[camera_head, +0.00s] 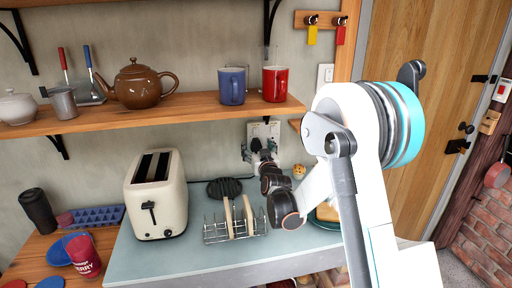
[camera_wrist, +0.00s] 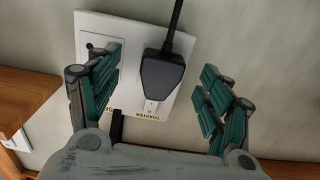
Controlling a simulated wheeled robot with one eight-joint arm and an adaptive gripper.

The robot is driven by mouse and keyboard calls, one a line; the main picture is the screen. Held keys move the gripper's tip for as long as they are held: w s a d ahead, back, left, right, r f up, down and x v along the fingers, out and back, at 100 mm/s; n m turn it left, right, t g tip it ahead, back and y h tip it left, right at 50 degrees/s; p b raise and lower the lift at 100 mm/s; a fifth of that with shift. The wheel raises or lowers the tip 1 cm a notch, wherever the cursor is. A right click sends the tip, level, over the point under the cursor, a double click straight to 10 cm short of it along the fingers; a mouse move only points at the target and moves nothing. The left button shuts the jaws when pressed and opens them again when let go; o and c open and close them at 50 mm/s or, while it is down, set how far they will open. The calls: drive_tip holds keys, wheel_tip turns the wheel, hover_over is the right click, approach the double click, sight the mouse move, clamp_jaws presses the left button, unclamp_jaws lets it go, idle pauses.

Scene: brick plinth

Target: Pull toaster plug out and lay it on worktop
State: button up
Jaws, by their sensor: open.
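The black toaster plug (camera_wrist: 162,78) sits in the right-hand socket of the white wall plate (camera_wrist: 124,28), its cord rising from it in the wrist view. A yellow label reading "TOASTER" is under it. My gripper (camera_wrist: 158,90) is open, with one green-padded finger on each side of the plug and a gap to both. In the head view my gripper (camera_head: 260,150) is at the wall socket plate (camera_head: 272,130), and the plug is hard to make out. The cream toaster (camera_head: 157,195) stands on the pale blue worktop (camera_head: 180,258).
A wire toast rack (camera_head: 222,232) with toast and a dark round object (camera_head: 225,187) stand right of the toaster. A plate with bread (camera_head: 326,213) is partly behind my arm. A wooden shelf (camera_head: 190,108) with mugs and a teapot (camera_head: 138,84) runs above. The worktop's front strip is clear.

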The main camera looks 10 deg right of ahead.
idle(0.3)
clamp_jaws()
drive_tip(key=shift+s, duration=0.15)
drive_tip(key=shift+s+b, duration=0.5)
drive_tip(key=shift+s, duration=2.35)
